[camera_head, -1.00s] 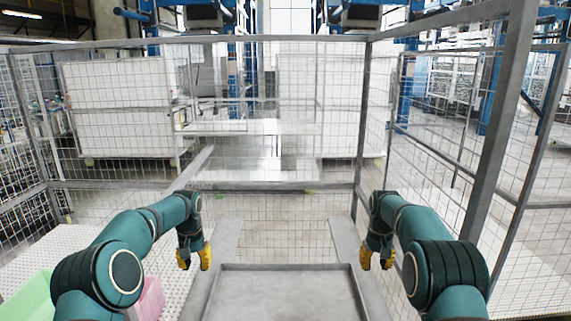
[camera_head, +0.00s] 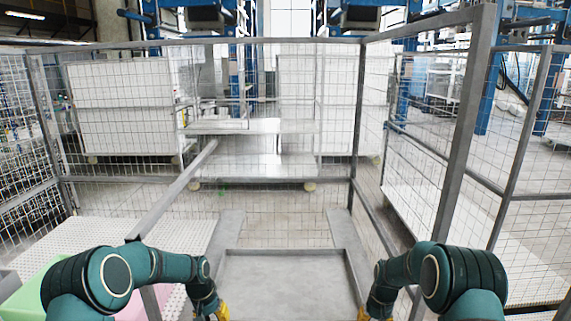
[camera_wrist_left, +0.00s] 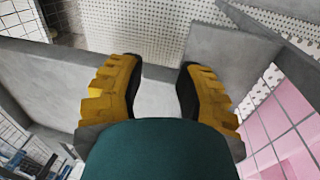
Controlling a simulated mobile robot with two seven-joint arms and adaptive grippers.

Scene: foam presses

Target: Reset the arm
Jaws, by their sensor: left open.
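My left gripper (camera_head: 222,313) is at the bottom edge of the head view, left of the grey tray-like surface. In the left wrist view the left gripper (camera_wrist_left: 160,88) shows two yellow ridged fingers spread apart with nothing between them. My right gripper (camera_head: 364,314) is at the bottom edge of the head view, right of the tray. Only a small yellow part of it shows, so its opening cannot be judged. Both teal arms are bent, with their forearms low at the sides.
A grey metal tray (camera_head: 285,285) lies between the arms. Wire mesh fencing with grey posts (camera_head: 470,130) stands ahead and on both sides. A green box (camera_head: 28,290) and a pink box (camera_head: 150,300) sit low at the left on a white perforated surface (camera_head: 100,232). White panelled carts stand beyond the fence.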

